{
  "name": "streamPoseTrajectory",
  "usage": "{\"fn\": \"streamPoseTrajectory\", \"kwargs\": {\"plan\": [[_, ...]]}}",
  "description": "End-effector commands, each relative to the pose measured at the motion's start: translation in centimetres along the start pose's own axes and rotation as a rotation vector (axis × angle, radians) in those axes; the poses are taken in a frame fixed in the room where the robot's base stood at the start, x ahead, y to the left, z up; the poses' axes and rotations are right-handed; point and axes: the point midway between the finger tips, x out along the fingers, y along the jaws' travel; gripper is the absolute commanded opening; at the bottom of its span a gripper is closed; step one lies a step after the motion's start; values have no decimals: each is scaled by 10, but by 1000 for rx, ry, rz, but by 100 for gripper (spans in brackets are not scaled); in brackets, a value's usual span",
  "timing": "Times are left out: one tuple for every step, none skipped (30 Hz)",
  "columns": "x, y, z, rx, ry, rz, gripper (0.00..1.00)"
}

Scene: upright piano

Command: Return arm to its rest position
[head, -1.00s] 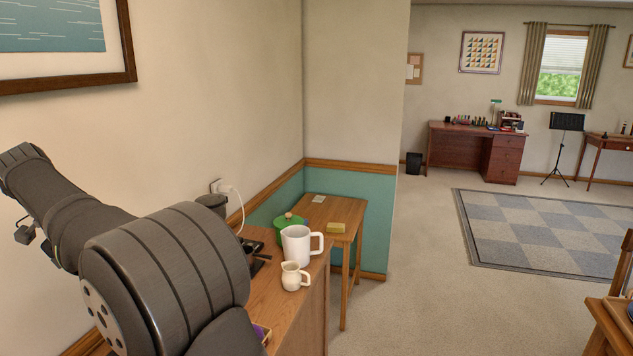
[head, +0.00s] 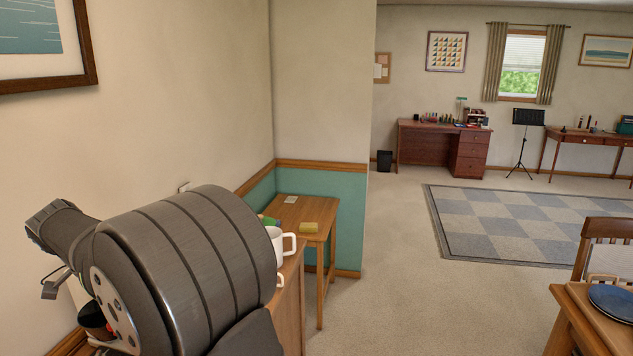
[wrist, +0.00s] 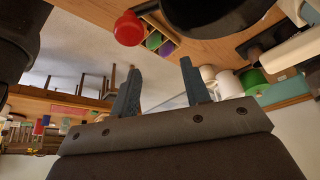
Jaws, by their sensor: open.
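My gripper (wrist: 160,88) shows in the wrist view with its two blue-grey fingers apart and nothing between them. In the head view my arm is folded at the lower left, close to the wall, and the fingers cannot be made out there. The wrist view looks out at a tilted angle over a wooden surface (wrist: 85,10), with the fingers apart from everything on it.
A white mug (head: 277,245) stands just beyond my arm, largely hidden by it. A table with a blue plate (head: 612,302) is at the lower right. Carpet between is clear.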

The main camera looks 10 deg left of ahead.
Motion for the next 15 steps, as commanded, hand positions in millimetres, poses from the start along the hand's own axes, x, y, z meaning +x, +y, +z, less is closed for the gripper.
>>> {"fn": "streamPoseTrajectory", "kwargs": {"plan": [[2,-1,-6,-27,0,-11,43],[4,-3,-9,-45,0,-19,43],[5,-5,-13,-72,-1,-30,43],[7,-6,-16,-91,0,-38,43],[8,-7,-19,-111,0,-46,43],[10,-9,-23,-136,0,-56,43],[11,-11,-26,-155,0,-64,43],[12,-13,-29,-175,0,-73,43],[13,-15,-33,-200,1,-83,43],[15,-17,-36,-218,0,-91,43],[16,-19,-38,-236,0,-99,43],[17,-21,-42,-261,0,-108,43],[18,-23,-44,-281,0,-117,43],[19,-25,-47,-300,0,-124,43],[21,-28,-50,-324,0,-134,43]]}}
